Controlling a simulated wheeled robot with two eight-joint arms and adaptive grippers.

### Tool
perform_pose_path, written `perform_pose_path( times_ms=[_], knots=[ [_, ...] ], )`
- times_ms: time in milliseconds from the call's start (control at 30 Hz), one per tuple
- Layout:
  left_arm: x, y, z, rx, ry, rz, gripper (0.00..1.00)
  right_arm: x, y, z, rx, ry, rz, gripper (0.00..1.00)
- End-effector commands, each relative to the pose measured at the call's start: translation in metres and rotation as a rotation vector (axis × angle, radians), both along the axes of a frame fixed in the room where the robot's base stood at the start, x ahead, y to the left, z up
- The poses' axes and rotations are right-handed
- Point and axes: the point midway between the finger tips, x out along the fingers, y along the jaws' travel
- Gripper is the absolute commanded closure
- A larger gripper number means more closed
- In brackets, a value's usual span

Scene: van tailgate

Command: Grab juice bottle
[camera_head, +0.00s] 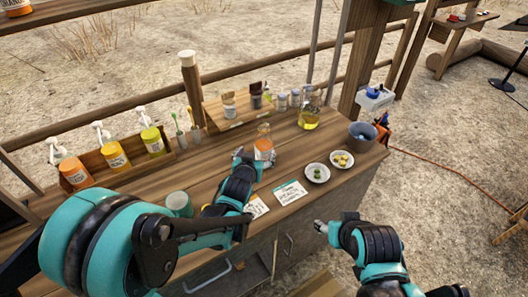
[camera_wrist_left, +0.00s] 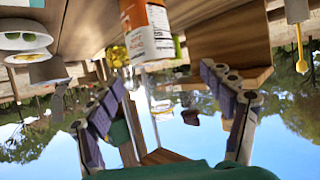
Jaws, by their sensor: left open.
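The juice bottle (camera_head: 264,148) stands upright on the wooden counter, with a clear top and an orange and white label. My left gripper (camera_head: 252,161) is open right beside it, on its near side, and partly covers its lower part in the head view. In the left wrist view the bottle (camera_wrist_left: 148,32) shows upside down at the top, just beyond the open fingertips (camera_wrist_left: 162,78) and between their lines. The fingers do not close on it. My right gripper (camera_head: 322,228) hangs in front of the counter, away from the bottle; its opening is too small to tell.
Left, a wooden rack (camera_head: 125,170) holds several pump bottles. Behind stand a low shelf with jars (camera_head: 283,102) and a yellow oil jug (camera_head: 309,117).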

Motion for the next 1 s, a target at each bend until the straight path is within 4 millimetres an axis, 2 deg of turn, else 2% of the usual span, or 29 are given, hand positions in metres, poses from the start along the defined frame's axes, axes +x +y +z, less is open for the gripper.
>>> perform_pose_path(
  times_ms=[100, 467, 633, 733, 967, 1000],
  knots=[
    [0.007, -0.01, -0.009, -0.006, -0.021, -0.014, 0.19, 0.0, 0.0, -0.002, 0.0, 0.0, 0.0, 0.46],
    [0.036, -0.018, -0.026, -0.006, -0.024, -0.014, 0.19, 0.0, 0.0, -0.015, 0.0, 0.0, 0.0, 0.46],
    [0.055, -0.023, -0.044, -0.006, -0.024, -0.014, 0.19, 0.0, 0.0, -0.03, 0.0, 0.0, 0.0, 0.46],
    [0.069, -0.025, -0.047, -0.006, -0.023, -0.014, 0.19, 0.0, 0.0, -0.034, 0.0, 0.0, 0.0, 0.46],
    [0.074, -0.026, -0.047, -0.006, -0.023, -0.014, 0.19, 0.0, 0.0, -0.033, 0.0, 0.0, 0.0, 0.46],
    [0.074, -0.026, -0.047, -0.006, -0.023, -0.014, 0.22, 0.0, 0.0, -0.033, 0.0, 0.0, 0.0, 0.46]
  ],
)
